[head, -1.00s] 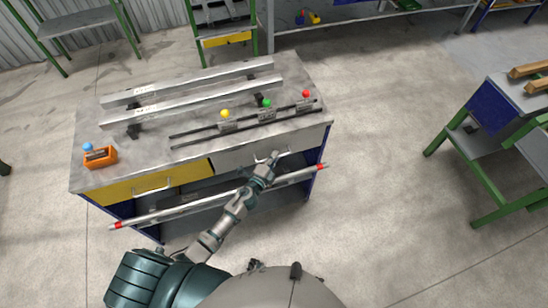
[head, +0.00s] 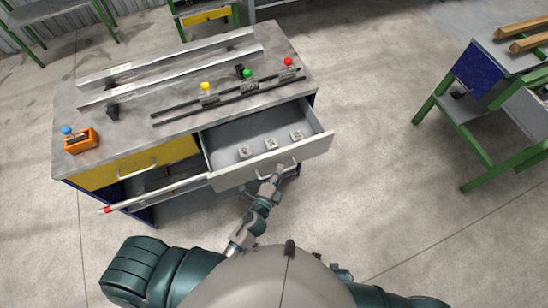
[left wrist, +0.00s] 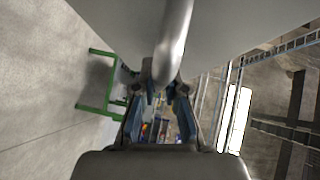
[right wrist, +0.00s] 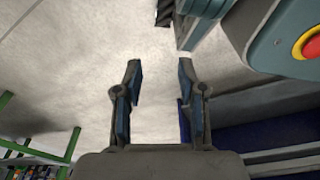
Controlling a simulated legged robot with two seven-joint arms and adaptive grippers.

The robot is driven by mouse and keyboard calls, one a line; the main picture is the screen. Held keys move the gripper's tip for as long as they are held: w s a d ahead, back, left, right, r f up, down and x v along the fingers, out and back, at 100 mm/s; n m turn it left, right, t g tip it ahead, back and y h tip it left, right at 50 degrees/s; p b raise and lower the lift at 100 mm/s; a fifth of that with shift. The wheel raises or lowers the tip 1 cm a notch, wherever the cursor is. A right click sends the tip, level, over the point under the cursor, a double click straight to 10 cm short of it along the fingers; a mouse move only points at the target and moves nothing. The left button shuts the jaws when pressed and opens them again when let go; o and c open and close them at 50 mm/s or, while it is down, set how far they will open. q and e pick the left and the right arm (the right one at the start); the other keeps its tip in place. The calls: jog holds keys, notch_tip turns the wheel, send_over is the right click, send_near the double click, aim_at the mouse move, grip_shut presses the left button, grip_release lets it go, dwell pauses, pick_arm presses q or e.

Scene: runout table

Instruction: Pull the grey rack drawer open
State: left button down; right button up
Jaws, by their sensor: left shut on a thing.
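The grey rack drawer (head: 228,179) is pulled well out from the workbench, and its inside shows. Several small pale blocks (head: 271,144) lie in a row on its floor. My left gripper (head: 280,172) is at the drawer's front, shut on its bar handle (left wrist: 174,45). The left wrist view shows the handle between the fingers, close to the grey front panel. My right gripper (right wrist: 159,75) is open and empty above the floor in the right wrist view; its fingers do not show in the head view.
A shut yellow drawer (head: 110,172) is left of the grey one. A red-tipped pole (head: 150,192) runs along the bench front. Rails, coloured knobs and an orange box (head: 81,142) are on the benchtop (head: 180,105).

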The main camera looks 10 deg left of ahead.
pick_arm(q)
jog(key=shift+s+d+f+b, duration=0.1)
jog(key=shift+s+d+b, duration=0.3)
jog(key=shift+s, duration=0.4)
jog(key=shift+s+d+f+b, duration=0.1)
jog(key=shift+s+d+b, duration=0.1)
jog(key=shift+s+d, duration=0.5)
jog(key=shift+s+d+f+b, duration=0.1)
jog(key=shift+s+d+b, duration=0.2)
jog(key=shift+s, duration=0.65)
pick_arm(e)
jog(key=w+r, duration=0.3)
jog(key=r, duration=0.1)
jog(key=shift+w+a+r, duration=0.3)
jog(key=shift+w+a, duration=0.05)
jog(key=shift+w, duration=0.05)
pick_arm(q)
jog(key=c, duration=1.2)
grip_release()
jog(key=shift+w+a+r, duration=0.1)
pick_arm(e)
jog(key=shift+a, duration=0.1)
